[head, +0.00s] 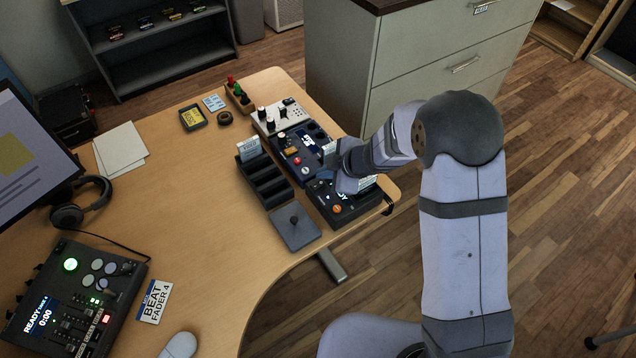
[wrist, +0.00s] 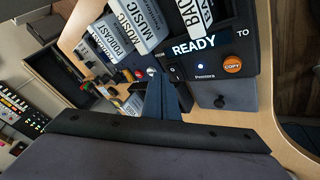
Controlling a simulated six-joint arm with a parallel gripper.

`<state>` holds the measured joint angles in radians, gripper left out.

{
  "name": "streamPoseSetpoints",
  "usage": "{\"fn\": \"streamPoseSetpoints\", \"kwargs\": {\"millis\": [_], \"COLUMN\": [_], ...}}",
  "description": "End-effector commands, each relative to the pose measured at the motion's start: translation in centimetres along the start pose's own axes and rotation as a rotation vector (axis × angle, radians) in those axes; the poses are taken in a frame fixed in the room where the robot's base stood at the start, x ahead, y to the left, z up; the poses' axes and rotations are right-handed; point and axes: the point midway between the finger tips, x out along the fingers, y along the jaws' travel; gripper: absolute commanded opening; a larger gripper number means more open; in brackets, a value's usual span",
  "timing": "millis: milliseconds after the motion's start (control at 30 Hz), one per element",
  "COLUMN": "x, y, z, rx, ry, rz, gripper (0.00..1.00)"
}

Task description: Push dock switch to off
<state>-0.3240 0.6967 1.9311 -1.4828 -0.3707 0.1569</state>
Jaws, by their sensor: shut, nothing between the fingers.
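The dock is a dark box (head: 352,213) at the desk's right edge, partly hidden by my arm in the head view. In the wrist view its front (wrist: 217,82) shows a display reading READY, a lit white-blue light (wrist: 200,66) and an orange COPY button (wrist: 232,64). A small black rocker switch (wrist: 175,72) sits left of the light; its position is too small to tell. My gripper (head: 342,186) is shut and empty over the dock. In the wrist view its fingertips (wrist: 167,84) are close to the switch; I cannot tell whether they touch it.
Labelled cartridges (wrist: 148,30) stand upright near the dock. A black slotted rack (head: 265,180) and a grey square plate with a knob (head: 294,232) lie left of it. Another dark device (head: 293,150) and a pale mixer (head: 283,117) stand behind. The desk's middle (head: 195,200) is clear.

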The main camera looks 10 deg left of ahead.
Motion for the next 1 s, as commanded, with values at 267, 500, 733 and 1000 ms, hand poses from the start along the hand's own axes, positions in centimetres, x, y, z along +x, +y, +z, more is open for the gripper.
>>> {"fn": "streamPoseSetpoints", "kwargs": {"millis": [267, 500, 733, 1000], "x": [0.0, 0.02, 0.47, 0.73], "y": [0.0, -0.01, -0.25, -0.38], "z": [0.0, 0.01, 0.25, 0.38], "rx": [0.0, 0.0, 0.0, 0.0], "ry": [0.0, 0.0, 0.0, 0.0], "rz": [0.0, 0.0, 0.0, 0.0], "gripper": [0.0, 0.0, 0.0, 0.0]}}
